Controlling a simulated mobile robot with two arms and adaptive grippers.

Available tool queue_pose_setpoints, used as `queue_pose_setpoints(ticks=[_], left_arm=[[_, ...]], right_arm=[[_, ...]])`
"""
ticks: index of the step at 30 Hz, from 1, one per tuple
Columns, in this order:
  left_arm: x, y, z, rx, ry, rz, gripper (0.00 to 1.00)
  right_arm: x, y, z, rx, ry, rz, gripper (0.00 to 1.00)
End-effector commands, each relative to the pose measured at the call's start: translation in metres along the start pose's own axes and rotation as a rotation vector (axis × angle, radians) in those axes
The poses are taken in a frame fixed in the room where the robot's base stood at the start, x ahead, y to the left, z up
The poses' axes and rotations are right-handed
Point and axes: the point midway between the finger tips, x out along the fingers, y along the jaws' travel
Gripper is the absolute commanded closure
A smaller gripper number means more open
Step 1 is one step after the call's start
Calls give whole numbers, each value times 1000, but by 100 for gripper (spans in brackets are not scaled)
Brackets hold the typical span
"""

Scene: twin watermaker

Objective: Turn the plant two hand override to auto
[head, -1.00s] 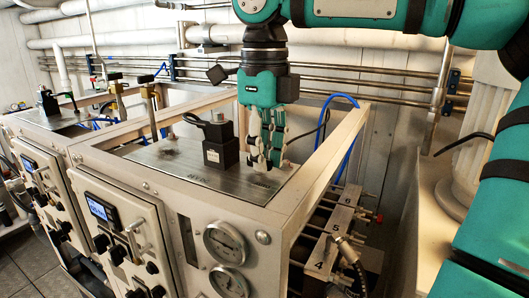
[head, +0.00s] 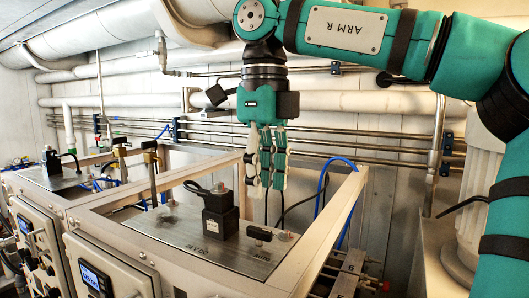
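A small black knob (head: 260,234), which looks like the hand override, sits on the nearer machine's metal top plate (head: 195,237). Its long bar lies roughly left to right in the picture. A label that seems to read AUTO is on the plate just in front of it. A black valve coil block (head: 220,218) stands to its left with a cable. My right gripper (head: 267,187) points down above the knob, clear of it with nothing visible in its grip. Its fingers are seen close together, and the gap between them is unclear. My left gripper is out of view.
The machine's pale frame bar (head: 345,205) rises right of the plate. A blue hose (head: 322,200) and a dark cable loop behind it. A second, similar machine (head: 60,178) stands at the left. Pipes (head: 370,101) run along the back wall.

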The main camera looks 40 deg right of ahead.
Motion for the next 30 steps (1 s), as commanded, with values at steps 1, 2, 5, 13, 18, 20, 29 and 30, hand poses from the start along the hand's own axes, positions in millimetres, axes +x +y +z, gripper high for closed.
queue_pose_setpoints(ticks=[1,2,5,13,18,20,29,30], left_arm=[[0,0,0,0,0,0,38],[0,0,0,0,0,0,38],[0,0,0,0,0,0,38],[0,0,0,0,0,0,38],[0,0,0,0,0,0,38],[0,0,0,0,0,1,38],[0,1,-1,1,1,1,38],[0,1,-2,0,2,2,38]], right_arm=[[-10,0,1,0,-3,1,65],[-16,0,0,1,-2,1,65],[-30,0,1,0,-2,0,65],[-44,0,0,0,1,1,65],[-44,0,0,0,1,1,65],[-44,0,0,0,1,1,65],[-43,0,0,0,1,1,65],[-43,0,0,0,1,0,65]])
